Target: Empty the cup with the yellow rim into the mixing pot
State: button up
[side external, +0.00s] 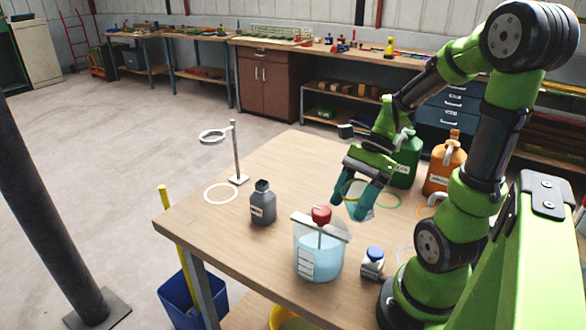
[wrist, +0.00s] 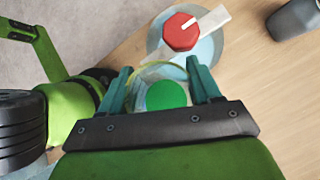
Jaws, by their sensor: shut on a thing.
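The cup with the yellow rim is a clear cup, held between the teal fingers of my gripper (side external: 347,203). In the wrist view its yellow rim (wrist: 158,65) shows between the fingertips, with a round green patch (wrist: 166,95) inside it. My gripper is shut on the cup, behind and right of the mixing pot. How far the cup tilts is hard to tell. The mixing pot (side external: 318,262) is a clear vessel with pale blue liquid and a white scale label. A bar with a red knob (side external: 321,214) lies across its top; the knob also shows in the wrist view (wrist: 181,31).
A dark grey bottle (side external: 263,205) stands left of the pot, and a small blue-capped jar (side external: 372,264) right of it. Green (side external: 405,165) and orange (side external: 443,172) jugs stand behind my gripper. A ring stand (side external: 237,155) is at the back left. The left tabletop is mostly clear.

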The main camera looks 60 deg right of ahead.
jog(key=shift+w+a+r+g+h, duration=0.2)
jog(key=shift+r+g+h, duration=0.1)
jog(key=shift+r, duration=0.2)
jog(key=shift+w+a+r+g+h, duration=0.15)
jog(key=shift+r+g+h, duration=0.15)
jog(key=shift+r, duration=0.2)
jog(key=shift+s+f+m+g+h, duration=0.1)
jog(key=shift+f+m+g+h, duration=0.2)
jog(key=shift+f+g+h, duration=0.55)
jog(key=g+h, duration=0.1)
jog(key=f+g+h, duration=0.1)
jog(key=shift+m+h, duration=0.3)
jog(key=shift+h, duration=0.05)
jog(key=shift+g+h, duration=0.4)
jog(key=shift+g, duration=0.35)
jog(key=shift+w+a+f+m+g+h, duration=0.1)
jog(key=shift+w+m+g+h, duration=0.05)
jog(key=shift+g+h, duration=0.3)
jog(key=shift+w+a+m+g+h, duration=0.1)
jog(key=shift+m+g+h, duration=0.05)
jog(key=shift+g+h, duration=0.3)
jog(key=shift+w+a+r+m+g+h, duration=0.1)
jog(key=shift+r+m+g+h, duration=0.2)
jog(key=shift+g+h, duration=0.65)
